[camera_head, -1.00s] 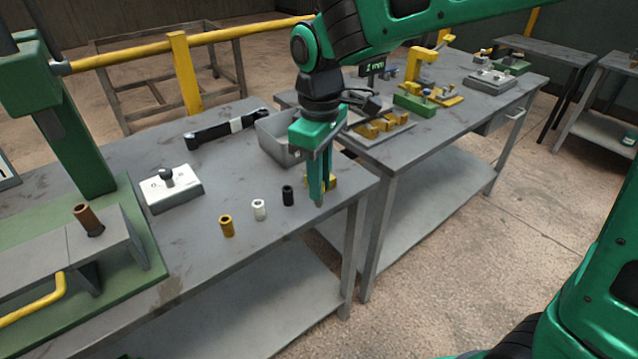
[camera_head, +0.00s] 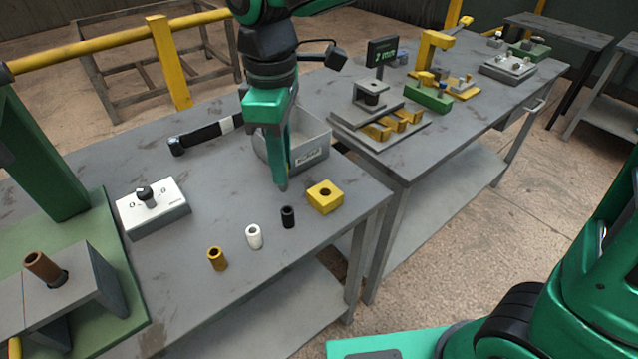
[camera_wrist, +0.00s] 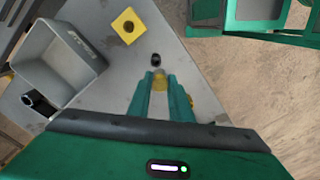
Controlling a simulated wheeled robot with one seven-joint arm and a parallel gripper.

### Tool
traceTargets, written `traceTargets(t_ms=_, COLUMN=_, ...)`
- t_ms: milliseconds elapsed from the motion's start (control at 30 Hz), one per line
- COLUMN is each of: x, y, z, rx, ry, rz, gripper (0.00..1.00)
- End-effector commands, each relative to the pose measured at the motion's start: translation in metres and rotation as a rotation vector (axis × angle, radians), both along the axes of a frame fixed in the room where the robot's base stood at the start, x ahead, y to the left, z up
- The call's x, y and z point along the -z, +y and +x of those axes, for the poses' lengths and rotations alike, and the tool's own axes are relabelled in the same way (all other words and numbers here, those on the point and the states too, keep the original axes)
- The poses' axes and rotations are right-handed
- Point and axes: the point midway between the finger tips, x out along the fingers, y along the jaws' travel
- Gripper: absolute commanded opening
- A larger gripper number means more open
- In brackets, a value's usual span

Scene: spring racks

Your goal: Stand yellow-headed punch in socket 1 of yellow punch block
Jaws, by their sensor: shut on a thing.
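My gripper (camera_head: 282,184) points down over the near table, left of and apart from the yellow block. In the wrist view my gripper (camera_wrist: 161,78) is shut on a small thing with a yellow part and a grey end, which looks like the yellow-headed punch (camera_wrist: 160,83). The fingers hide most of it, and in the head view it cannot be made out. The yellow block (camera_head: 313,201) sits near the table's right edge with one dark hole in its top. It also shows in the wrist view (camera_wrist: 119,22). I cannot read any socket number on it.
Black (camera_head: 288,217), white (camera_head: 254,237) and brown-yellow (camera_head: 217,259) bushings stand near the front edge. A grey bin (camera_head: 308,156) is behind my gripper. A white block (camera_head: 170,216) with a dark knob stands left. A second table (camera_head: 450,135) holds fixtures.

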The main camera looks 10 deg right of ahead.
Motion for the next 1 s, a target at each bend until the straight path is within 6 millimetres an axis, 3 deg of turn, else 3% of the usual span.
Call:
traceTargets(t_ms=600, x=0.064, y=-0.067, z=0.059, rx=-0.025, ry=0.001, rz=-0.001, gripper=0.00)
traceTargets(t_ms=767, x=0.070, y=-0.073, z=0.063, rx=-0.026, ry=0.001, rz=-0.001, gripper=0.00)
traceTargets(t_ms=1000, x=0.101, y=-0.073, z=0.063, rx=-0.027, ry=0.004, rz=-0.002, gripper=0.00)
